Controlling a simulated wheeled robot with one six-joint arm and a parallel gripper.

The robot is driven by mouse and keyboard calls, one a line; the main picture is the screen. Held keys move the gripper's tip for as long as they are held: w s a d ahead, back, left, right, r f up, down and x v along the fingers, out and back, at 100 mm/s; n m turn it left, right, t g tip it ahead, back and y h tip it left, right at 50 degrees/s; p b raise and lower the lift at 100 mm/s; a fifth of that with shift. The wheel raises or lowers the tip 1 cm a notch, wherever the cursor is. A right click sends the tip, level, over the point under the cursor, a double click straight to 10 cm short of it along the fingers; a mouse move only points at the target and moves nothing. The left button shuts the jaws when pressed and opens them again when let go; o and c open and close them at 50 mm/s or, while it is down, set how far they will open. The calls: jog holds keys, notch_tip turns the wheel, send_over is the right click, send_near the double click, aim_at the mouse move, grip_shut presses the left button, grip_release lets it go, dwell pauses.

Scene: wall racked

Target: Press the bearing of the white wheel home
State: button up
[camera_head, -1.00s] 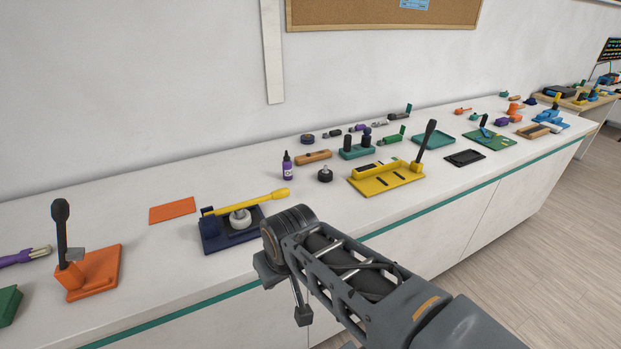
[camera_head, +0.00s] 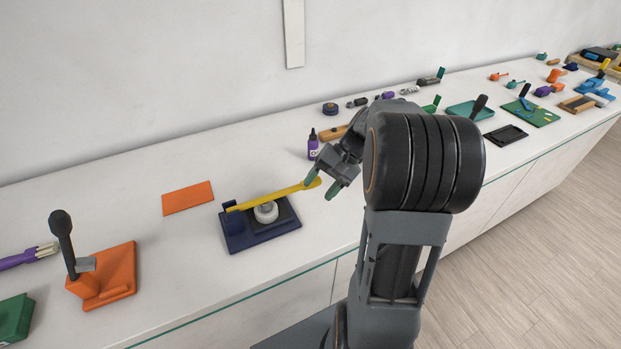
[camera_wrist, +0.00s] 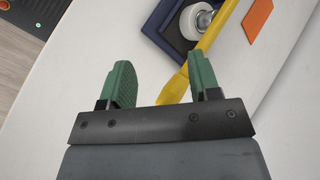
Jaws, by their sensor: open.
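The white wheel (camera_head: 266,212) sits on a dark blue press base (camera_head: 236,241), under its yellow lever (camera_head: 270,199). In the wrist view the wheel (camera_wrist: 189,24) shows a metallic piece at its centre, partly covered by the lever (camera_wrist: 208,42). The lever lies low across the base, hinged at the left, with its knob end out to the right. My gripper (camera_head: 334,186) is open and empty near that knob end. In the wrist view the lever's end (camera_wrist: 173,90) shows between the two green fingertips (camera_wrist: 162,78); I cannot tell whether they touch it.
An orange mat (camera_head: 187,198) lies left of the press. An orange press with a black lever (camera_head: 104,275) stands further left. A purple bottle (camera_head: 313,148) and a wooden-coloured piece (camera_head: 333,132) stand behind my gripper. Bare counter lies in front of the press.

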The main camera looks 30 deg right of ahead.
jog(key=w+d+f+m+t+y+p, duration=0.1)
jog(key=d+m+t+y, duration=0.15)
jog(key=d, duration=0.45)
jog(key=w+d+f+m+t+y, duration=0.1)
jog(key=w+d+t+y, duration=0.1)
jog(key=d+y, duration=0.3)
jog(key=shift+h, duration=0.55)
jog(key=p+x, duration=0.1)
jog(key=x, duration=0.3)
jog(key=p+x, duration=0.1)
jog(key=x, duration=0.3)
jog(key=p+x, duration=0.1)
jog(key=x, duration=0.3)
jog(key=shift+w+f, duration=0.15)
jog(key=shift+f, duration=0.15)
grip_shut()
